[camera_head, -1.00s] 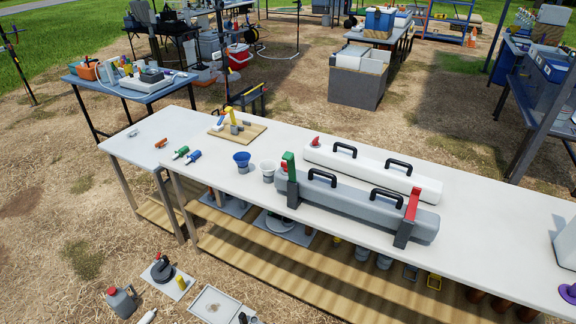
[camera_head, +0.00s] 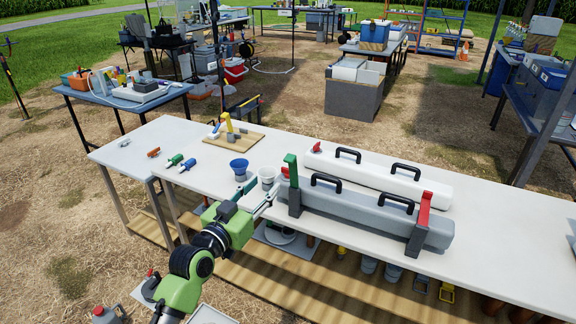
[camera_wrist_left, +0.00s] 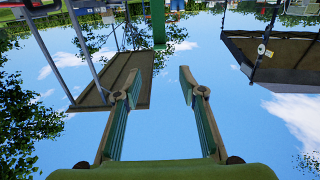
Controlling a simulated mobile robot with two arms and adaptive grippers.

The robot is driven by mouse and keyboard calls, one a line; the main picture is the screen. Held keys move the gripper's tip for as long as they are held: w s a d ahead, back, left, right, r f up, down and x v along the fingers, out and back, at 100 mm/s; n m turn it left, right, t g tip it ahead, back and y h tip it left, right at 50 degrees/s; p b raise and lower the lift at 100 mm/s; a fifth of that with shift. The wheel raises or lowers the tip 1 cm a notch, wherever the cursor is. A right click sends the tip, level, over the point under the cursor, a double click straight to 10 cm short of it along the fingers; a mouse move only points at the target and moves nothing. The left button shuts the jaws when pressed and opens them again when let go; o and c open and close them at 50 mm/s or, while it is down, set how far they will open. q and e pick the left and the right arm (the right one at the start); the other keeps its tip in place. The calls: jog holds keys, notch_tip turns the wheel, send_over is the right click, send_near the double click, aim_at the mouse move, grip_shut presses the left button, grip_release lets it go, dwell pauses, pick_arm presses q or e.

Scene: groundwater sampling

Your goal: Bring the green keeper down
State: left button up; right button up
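The green keeper (camera_head: 291,170) stands upright at the left end of the long grey case (camera_head: 345,207), above a dark clamp block. A red keeper (camera_head: 424,208) stands upright at the case's right end. My left gripper (camera_head: 260,194) is open and empty, in front of and left of the green keeper, apart from it. In the left wrist view, the two fingers (camera_wrist_left: 155,85) are spread wide. A green upright bar, which looks like the green keeper (camera_wrist_left: 158,24), shows beyond the gap between them. My right gripper is not in view.
A white case (camera_head: 378,174) lies behind the grey one. A blue cup (camera_head: 239,168) and a white cup (camera_head: 267,177) stand close to my left gripper. A wooden board (camera_head: 233,138) and small bottles lie farther left. The white table (camera_head: 500,235) is clear at front right.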

aim_at(287, 161)
pick_arm(q)
jog(key=x, duration=1.3)
jog(key=shift+w+d, duration=0.1)
jog(key=shift+w, duration=0.2)
grip_shut()
